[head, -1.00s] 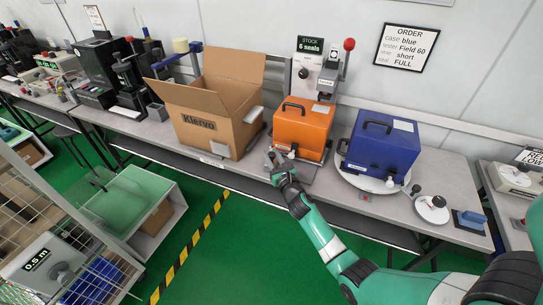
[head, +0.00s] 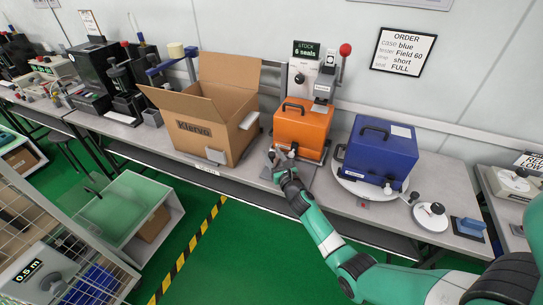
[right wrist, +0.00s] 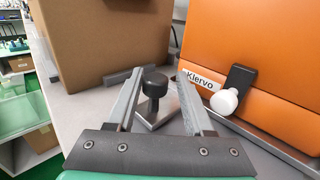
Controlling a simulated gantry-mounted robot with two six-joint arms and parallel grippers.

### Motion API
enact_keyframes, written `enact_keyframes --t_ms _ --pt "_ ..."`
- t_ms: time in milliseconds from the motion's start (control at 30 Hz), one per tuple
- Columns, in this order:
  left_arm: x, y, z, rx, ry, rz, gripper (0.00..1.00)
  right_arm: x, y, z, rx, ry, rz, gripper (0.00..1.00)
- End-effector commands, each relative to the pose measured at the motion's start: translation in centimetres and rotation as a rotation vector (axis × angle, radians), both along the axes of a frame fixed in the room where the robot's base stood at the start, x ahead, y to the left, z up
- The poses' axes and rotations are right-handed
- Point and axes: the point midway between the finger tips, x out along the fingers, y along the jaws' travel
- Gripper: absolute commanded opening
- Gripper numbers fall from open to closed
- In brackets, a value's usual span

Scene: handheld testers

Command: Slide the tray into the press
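The grey tray (head: 303,176) lies on the bench with the orange case (head: 301,128) standing on it. The press (head: 322,75), with a red-knobbed lever, stands right behind the case. My right gripper (head: 273,153) is at the tray's front left. In the right wrist view, a black knob (right wrist: 154,82) on a metal bracket (right wrist: 162,115) stands between the open fingers (right wrist: 160,78); I see small gaps and cannot tell contact. The orange case (right wrist: 262,60) with its white-tipped latch is just to the right. My left gripper is out of view.
An open cardboard box (head: 208,125) stands close on the left. A blue case (head: 378,150) sits on a round white turntable (head: 350,183) to the right. A round white item (head: 430,215) and a blue-handled block (head: 469,227) lie farther right.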

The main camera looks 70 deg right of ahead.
Motion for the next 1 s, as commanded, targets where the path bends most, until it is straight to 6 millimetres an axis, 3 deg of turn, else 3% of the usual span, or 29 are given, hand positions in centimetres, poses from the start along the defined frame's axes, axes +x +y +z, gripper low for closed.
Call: enact_keyframes --t_ms 433,700,1000 --pt "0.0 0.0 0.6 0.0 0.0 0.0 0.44 -0.5 0.7 0.3 -0.002 -0.002 0.004 0.64" --pt "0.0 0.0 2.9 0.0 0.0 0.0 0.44 -4.7 4.8 0.4 -0.001 0.001 0.005 0.64" --pt "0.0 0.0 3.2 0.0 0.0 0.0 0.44 -8.1 8.1 0.1 -0.001 -0.001 0.003 0.64"
